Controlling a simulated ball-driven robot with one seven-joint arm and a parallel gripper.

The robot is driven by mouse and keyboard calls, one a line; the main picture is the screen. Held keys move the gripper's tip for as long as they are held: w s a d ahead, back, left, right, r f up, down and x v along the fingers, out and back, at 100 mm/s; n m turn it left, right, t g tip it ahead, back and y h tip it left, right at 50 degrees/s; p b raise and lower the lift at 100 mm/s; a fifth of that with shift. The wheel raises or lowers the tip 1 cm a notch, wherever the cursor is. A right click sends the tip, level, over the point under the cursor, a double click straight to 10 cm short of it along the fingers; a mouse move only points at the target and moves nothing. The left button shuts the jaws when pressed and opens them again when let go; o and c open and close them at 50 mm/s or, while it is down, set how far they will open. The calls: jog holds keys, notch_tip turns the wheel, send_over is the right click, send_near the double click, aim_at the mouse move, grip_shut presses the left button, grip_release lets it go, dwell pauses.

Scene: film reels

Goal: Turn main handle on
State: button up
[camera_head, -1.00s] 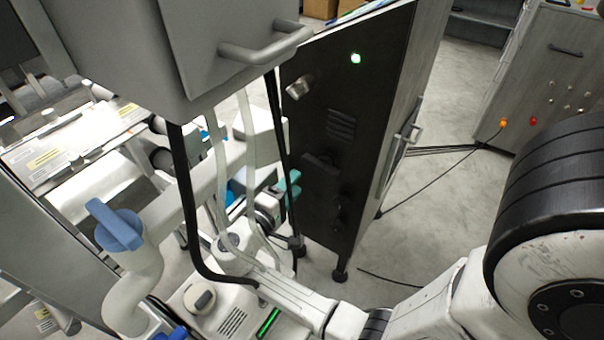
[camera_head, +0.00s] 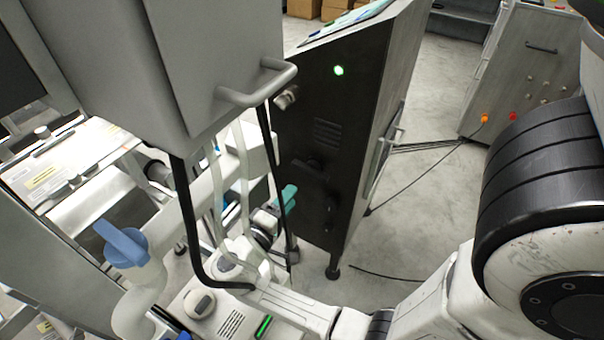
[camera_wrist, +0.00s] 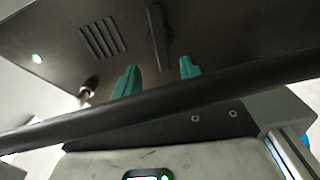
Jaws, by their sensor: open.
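A dark lever-like handle (camera_wrist: 158,38) is on the black side panel of a cabinet (camera_head: 345,120). It looks like the main handle and runs roughly upright in the wrist view. In the head view the panel's dark fittings are hard to tell apart. My gripper (camera_wrist: 160,75) is open, with two teal fingers pointing at the panel. The handle's lower end appears between the fingertips in the wrist view; I cannot tell how far away it is. In the head view, my gripper (camera_head: 287,196) shows as a teal bit in front of the panel, partly hidden by hoses.
A green light (camera_head: 338,70), a metal knob (camera_head: 287,97) and vent slots (camera_wrist: 103,38) are on the panel. A grey console (camera_head: 525,70) stands at the right, with cables on the floor. A white pipe with a blue valve (camera_head: 124,247) stands at the left.

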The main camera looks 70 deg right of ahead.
aim_at(308, 174)
jog(key=x, duration=1)
